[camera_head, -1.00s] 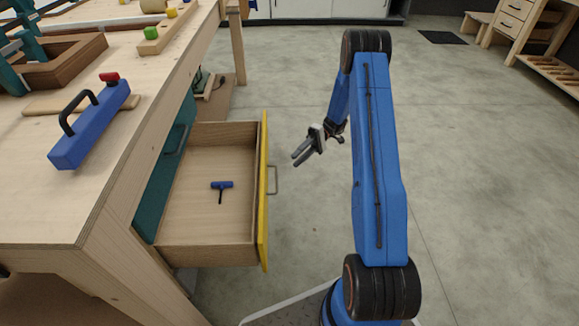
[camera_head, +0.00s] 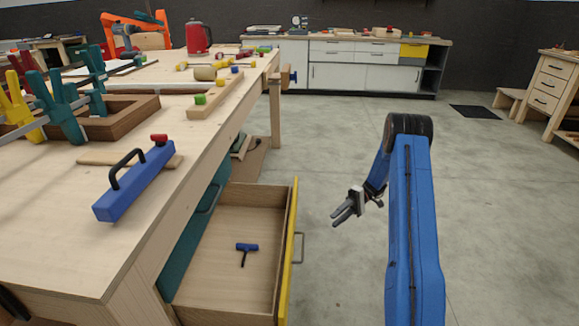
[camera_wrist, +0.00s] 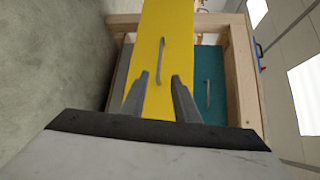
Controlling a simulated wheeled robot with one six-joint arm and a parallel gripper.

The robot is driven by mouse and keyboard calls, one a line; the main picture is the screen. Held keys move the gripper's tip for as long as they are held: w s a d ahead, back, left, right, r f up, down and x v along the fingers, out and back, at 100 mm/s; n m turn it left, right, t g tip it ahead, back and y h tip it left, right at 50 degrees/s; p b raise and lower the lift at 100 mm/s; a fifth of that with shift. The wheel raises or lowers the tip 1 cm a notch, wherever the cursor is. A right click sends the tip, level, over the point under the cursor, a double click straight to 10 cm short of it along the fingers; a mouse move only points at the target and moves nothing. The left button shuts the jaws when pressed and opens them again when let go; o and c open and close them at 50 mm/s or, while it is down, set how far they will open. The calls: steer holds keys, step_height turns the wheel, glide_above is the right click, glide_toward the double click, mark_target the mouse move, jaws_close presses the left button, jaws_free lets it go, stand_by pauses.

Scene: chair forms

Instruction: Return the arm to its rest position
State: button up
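My gripper (camera_head: 342,216) hangs in free air to the right of the open drawer, its fingers pointing left and down toward the drawer front. In the wrist view its two fingers (camera_wrist: 159,90) stand apart with nothing between them, so it is open. The drawer's yellow front (camera_head: 288,262) carries a grey handle (camera_head: 299,248), which also shows beyond the fingertips in the wrist view (camera_wrist: 162,55). The gripper is clear of the handle. My blue arm (camera_head: 413,230) is raised and folded at its elbow.
The open drawer (camera_head: 225,282) holds a blue T-handled tool (camera_head: 246,249). Free concrete floor (camera_head: 500,190) lies right of my arm.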

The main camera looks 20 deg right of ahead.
steer(key=s+a+r+t+h, duration=0.1)
steer(key=s+a+r+h, duration=0.25)
steer(key=r, duration=0.45)
steer(key=s+a+r+m+t+h, duration=0.1)
steer(key=s+a+r+h, duration=0.15)
steer(key=s+r, duration=0.35)
steer(key=s+a+r+t+h, duration=0.1)
steer(key=s+a+r+h, duration=0.25)
steer(key=r, duration=0.55)
steer(key=s+a+r+m+t+h, duration=0.1)
steer(key=s+r+t+h, duration=0.1)
steer(key=s, duration=1)
steer(key=s+a+r+m+t+h, duration=0.1)
steer(key=s+r+t, duration=0.4)
steer(key=s, duration=0.8)
steer(key=shift+a+t+h, duration=0.55)
steer(key=shift+t+h, duration=0.45)
steer(key=shift+h, duration=0.15)
steer(key=shift+s, duration=0.2)
